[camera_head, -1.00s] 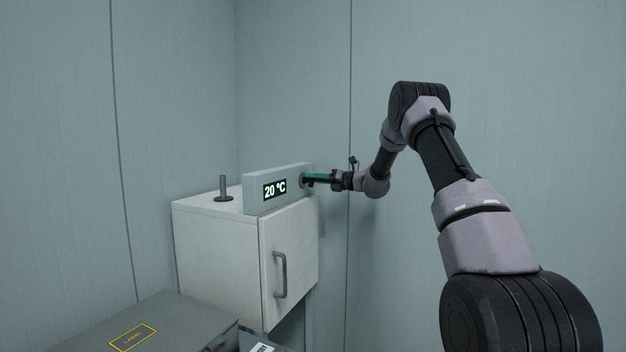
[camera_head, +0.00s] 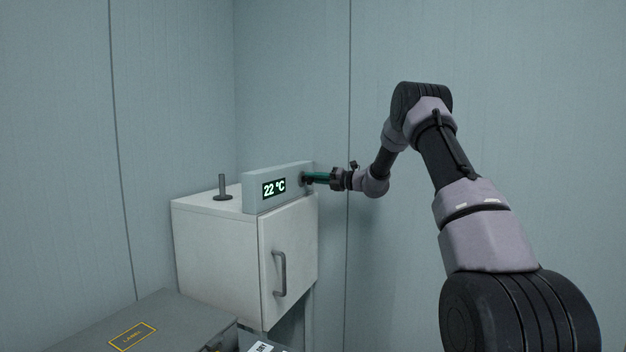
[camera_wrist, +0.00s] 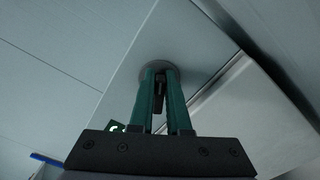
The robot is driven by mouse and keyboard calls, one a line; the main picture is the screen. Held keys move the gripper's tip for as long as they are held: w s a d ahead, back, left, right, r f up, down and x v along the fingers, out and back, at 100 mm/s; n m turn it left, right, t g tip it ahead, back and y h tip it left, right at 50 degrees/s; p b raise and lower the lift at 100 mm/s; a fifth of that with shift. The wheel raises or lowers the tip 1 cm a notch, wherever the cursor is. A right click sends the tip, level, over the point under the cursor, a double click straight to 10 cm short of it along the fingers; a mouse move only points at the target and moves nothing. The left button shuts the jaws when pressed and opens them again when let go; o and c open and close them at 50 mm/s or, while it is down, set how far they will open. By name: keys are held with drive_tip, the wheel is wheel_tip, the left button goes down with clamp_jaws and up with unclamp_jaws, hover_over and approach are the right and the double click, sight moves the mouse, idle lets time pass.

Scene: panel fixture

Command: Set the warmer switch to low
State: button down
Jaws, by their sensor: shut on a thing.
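The warmer is a white cabinet (camera_head: 213,240) with a grey control panel (camera_head: 252,193) on top. Its display (camera_head: 274,188) reads 22 °C. My gripper (camera_head: 308,178) is at the right end of the panel, its green fingers reaching the panel face. In the wrist view, my gripper (camera_wrist: 161,82) is shut on the switch, a dark narrow handle partly hidden between the fingers. The switch's round grey base (camera_wrist: 172,73) shows behind the fingertips. The switch's marks are not visible, so its setting cannot be read.
The cabinet door (camera_head: 290,258) below the panel is closed, with a grey handle (camera_head: 280,275). A short dark post (camera_head: 222,188) stands on the cabinet top. Walls stand close behind.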

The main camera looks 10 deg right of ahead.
drive_tip(key=shift+f, duration=0.1)
drive_tip(key=c, duration=0.9)
unclamp_jaws()
drive_tip(key=v, duration=1.1)
